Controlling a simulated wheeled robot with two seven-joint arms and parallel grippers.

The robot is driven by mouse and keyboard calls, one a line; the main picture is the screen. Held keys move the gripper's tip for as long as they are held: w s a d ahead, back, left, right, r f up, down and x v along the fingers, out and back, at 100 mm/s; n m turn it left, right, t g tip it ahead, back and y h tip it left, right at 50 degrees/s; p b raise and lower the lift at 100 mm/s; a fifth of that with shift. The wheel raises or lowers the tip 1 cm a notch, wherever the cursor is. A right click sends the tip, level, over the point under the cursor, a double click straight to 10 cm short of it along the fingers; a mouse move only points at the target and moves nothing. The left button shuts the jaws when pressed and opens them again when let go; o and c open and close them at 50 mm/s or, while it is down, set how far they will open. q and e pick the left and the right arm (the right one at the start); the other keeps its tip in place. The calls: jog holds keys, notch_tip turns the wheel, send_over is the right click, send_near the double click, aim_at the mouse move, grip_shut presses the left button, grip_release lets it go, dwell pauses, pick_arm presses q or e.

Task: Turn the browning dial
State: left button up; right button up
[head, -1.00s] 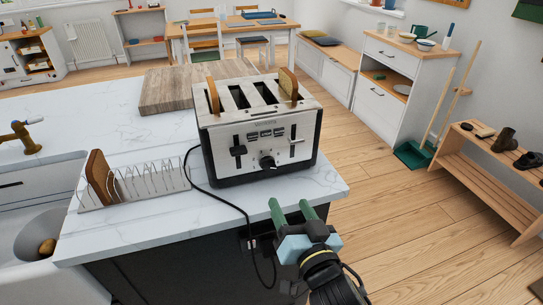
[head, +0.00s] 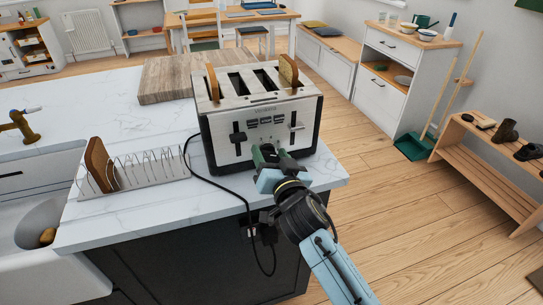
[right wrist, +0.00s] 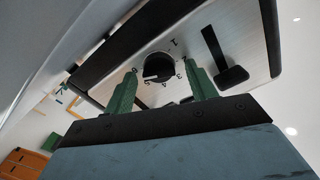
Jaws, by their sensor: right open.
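The toaster (head: 222,135) stands near the front edge of the white counter, with a slice of bread in each of its outer slots. Its black browning dial (right wrist: 158,67), ringed by printed numbers, shows in the right wrist view, low on the front face. In the head view my gripper hides the dial. My right gripper (head: 267,153) is open at the front of the toaster. In the right wrist view its two green fingers (right wrist: 161,92) stand on either side of the dial, with the dial just beyond their tips. I cannot tell if they touch it. My left gripper is not in view.
A toast rack (head: 150,172) with one bread slice stands on the counter (head: 120,220) left of the toaster. A black cord runs from the toaster over the front edge. A wooden board (head: 165,82) lies behind. The sink is at the left.

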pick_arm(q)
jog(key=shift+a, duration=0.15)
pick_arm(e)
jog(key=shift+c, duration=0.5)
jog(key=c, duration=0.9)
jog(key=shift+n, duration=0.3)
jog(key=shift+n+p, duration=0.4)
jog(key=shift+n, duration=0.2)
jog(key=n+p, duration=0.1)
jog(key=n, duration=0.2)
jog(key=shift+a+r, duration=0.1)
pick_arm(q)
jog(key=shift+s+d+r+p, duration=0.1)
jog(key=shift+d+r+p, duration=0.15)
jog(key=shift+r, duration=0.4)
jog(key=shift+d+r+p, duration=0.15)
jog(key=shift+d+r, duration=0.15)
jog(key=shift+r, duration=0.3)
pick_arm(e)
jog(key=shift+n, duration=1.9)
